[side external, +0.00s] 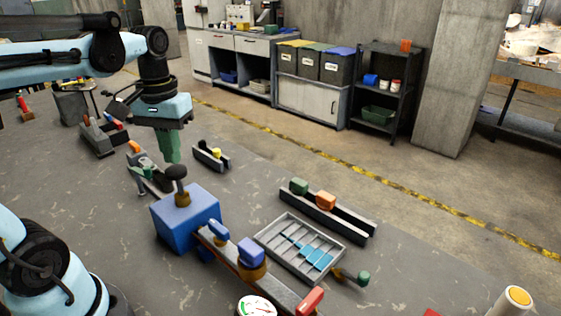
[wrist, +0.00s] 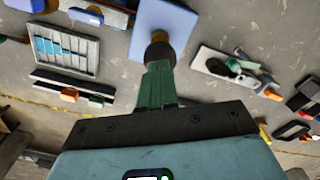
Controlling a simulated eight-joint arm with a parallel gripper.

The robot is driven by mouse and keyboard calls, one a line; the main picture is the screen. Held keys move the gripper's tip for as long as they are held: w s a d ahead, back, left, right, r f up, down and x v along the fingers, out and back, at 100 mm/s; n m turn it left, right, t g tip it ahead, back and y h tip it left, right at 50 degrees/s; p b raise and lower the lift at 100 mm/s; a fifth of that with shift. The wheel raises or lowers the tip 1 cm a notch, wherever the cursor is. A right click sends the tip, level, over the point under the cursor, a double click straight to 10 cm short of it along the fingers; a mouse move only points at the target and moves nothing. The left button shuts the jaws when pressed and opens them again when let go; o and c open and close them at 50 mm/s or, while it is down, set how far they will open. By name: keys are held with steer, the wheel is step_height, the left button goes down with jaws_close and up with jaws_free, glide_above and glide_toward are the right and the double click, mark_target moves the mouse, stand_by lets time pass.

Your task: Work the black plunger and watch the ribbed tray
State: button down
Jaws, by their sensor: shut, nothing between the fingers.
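The black plunger (side external: 176,173) stands upright from a brass collar on a blue box (side external: 187,222), left of centre in the side view. Its dark round knob also shows in the wrist view (wrist: 160,49), just beyond my fingertips. My gripper (side external: 172,160) has green fingers, shut and empty, pointing down at the knob; the fingers also show in the wrist view (wrist: 158,68). The tips are very close to the knob; I cannot tell whether they touch it. The ribbed tray (side external: 268,238) is grey with light slats and some blue pieces; it lies right of the box.
A rail with a blue block (side external: 251,251) and a red end (side external: 310,300) runs from the box towards the front. A dark channel holds green and orange blocks (side external: 326,200) behind the tray. A gauge (side external: 257,306) sits at the front edge. More fixtures stand left of the box.

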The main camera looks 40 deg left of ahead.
mark_target(175, 169)
stand_by(0.6)
steer(key=shift+f, duration=2.35)
steer(key=shift+r, duration=3.8)
steer(key=w+d+f+m+t, duration=0.2)
steer(key=d+f+m+t, duration=0.4)
steer(key=d+f+t, duration=0.1)
steer(key=shift+w+d+f, duration=0.25)
steer(key=shift+d+f, duration=0.2)
steer(key=shift+d, duration=0.35)
